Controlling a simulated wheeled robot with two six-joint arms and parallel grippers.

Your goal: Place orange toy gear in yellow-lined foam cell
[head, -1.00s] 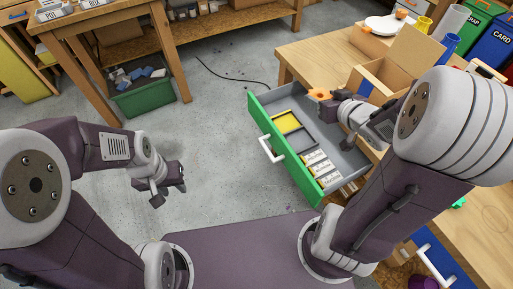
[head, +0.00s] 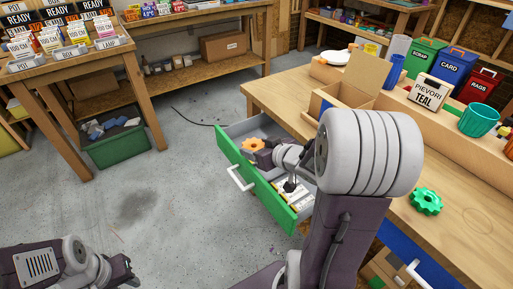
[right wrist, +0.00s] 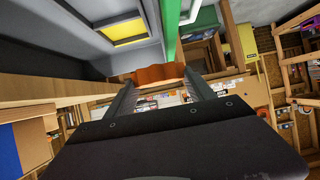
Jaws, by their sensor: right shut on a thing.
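My right gripper (head: 259,152) is shut on the orange toy gear (head: 251,144) and holds it at the left part of the open drawer (head: 240,175). In the right wrist view the gear (right wrist: 155,75) sits between the two fingertips (right wrist: 160,90). The yellow-lined foam cell (right wrist: 130,32) shows empty beyond the gear, to its upper left, apart from it.
Other drawer cells hold white labelled items (head: 292,193). The drawer's green front and white handle (head: 241,177) face the open floor. The workbench (head: 465,235) carries a cardboard box (head: 345,90), a green gear (head: 426,201) and a teal cup (head: 479,120). A green bin (head: 122,146) stands under the left table.

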